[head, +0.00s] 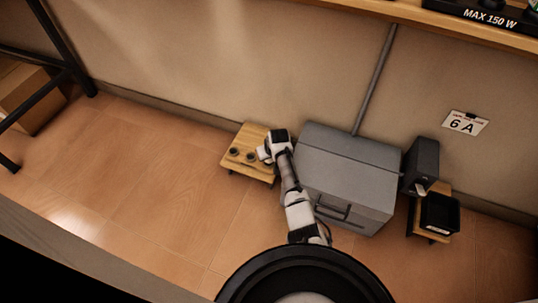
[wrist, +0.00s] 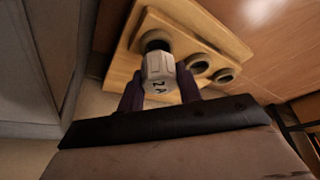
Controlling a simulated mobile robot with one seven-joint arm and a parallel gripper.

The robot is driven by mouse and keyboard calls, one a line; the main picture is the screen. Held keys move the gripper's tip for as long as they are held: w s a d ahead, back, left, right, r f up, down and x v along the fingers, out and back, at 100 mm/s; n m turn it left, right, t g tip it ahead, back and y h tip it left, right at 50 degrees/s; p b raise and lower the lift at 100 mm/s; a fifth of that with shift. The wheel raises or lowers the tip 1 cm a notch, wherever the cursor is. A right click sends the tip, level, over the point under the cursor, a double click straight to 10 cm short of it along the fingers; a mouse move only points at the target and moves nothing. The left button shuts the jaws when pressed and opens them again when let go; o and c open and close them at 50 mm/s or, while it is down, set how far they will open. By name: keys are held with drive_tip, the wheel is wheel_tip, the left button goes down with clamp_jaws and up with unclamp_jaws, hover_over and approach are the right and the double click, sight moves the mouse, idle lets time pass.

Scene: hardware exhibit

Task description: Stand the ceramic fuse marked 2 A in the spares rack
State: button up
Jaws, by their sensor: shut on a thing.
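The pale ceramic fuse (wrist: 158,72) shows in the wrist view, with dark marks on its side that look like a 2 and an A turned over. My gripper (wrist: 158,88) is shut on it, with a dark finger on each side. The spares rack (wrist: 140,68) is a pale wooden block with round, rimmed holes. The fuse's far end lines up with the hole nearest the rack's left end; I cannot tell whether it is inside or just above. In the head view my gripper (head: 265,153) is over the right part of the rack (head: 238,170), and the fuse cannot be made out.
A grey metal cabinet (head: 345,165) stands close to the right of my arm. Further right are a dark upright box (head: 421,165) and a black bin (head: 440,213) on a wooden stand. A 6 A card (head: 465,123) is on the wall. The floor left of the rack is clear.

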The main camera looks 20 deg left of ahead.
drive_tip(key=shift+f+b, duration=0.45)
drive_tip(key=shift+f, duration=0.4)
idle(1.4)
drive_tip(key=shift+s+a+f+b, duration=0.15)
drive_tip(key=shift+f+b, duration=0.15)
drive_tip(key=shift+f, duration=0.15)
idle(0.3)
drive_tip(key=o, duration=1.5)
drive_tip(key=shift+r, duration=0.1)
wheel_tip(320, 180, up, 7)
drive_tip(key=p, duration=0.7)
drive_tip(key=shift+r, duration=0.1)
